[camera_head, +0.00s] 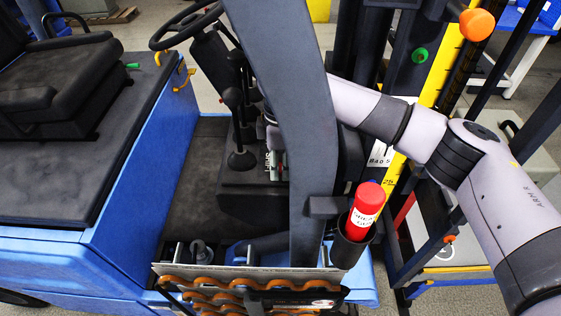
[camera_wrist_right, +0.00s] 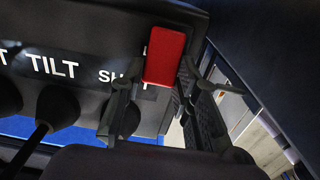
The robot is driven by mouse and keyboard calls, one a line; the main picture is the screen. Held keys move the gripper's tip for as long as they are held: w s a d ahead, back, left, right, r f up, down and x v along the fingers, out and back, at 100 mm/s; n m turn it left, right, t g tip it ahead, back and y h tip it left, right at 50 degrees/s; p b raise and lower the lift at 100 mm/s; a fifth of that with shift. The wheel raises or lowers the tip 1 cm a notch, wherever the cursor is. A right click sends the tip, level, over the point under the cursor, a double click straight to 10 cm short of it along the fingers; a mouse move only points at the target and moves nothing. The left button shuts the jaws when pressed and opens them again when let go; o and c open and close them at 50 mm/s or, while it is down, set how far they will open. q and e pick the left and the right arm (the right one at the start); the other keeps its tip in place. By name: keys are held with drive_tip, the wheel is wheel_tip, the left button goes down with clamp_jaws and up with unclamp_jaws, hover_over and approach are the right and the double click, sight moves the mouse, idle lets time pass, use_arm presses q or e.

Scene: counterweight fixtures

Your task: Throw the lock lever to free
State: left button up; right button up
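In the right wrist view a red block-shaped handle (camera_wrist_right: 165,55), which looks like the lock lever, stands at a dark console beside the white labels "TILT" and "SH…", the second partly covered. My right gripper (camera_wrist_right: 160,80) has one finger to each side of the red handle. The fingers look spread, and I see no clear contact. In the head view my right arm reaches in from the right behind the dark pillar, which hides most of the gripper by the lever console (camera_head: 245,185). The red handle cannot be made out there. My left gripper is not in view.
Black knobbed levers (camera_head: 240,158) stand left of the gripper, under the steering wheel (camera_head: 186,24). The dark pillar (camera_head: 290,100) is close in front of the arm. A red cylinder (camera_head: 366,205) sits in a black holder at the pillar's right. The blue vehicle's seat (camera_head: 60,80) is left.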

drive_tip(key=c, duration=0.6)
drive_tip(key=shift+o, duration=0.2)
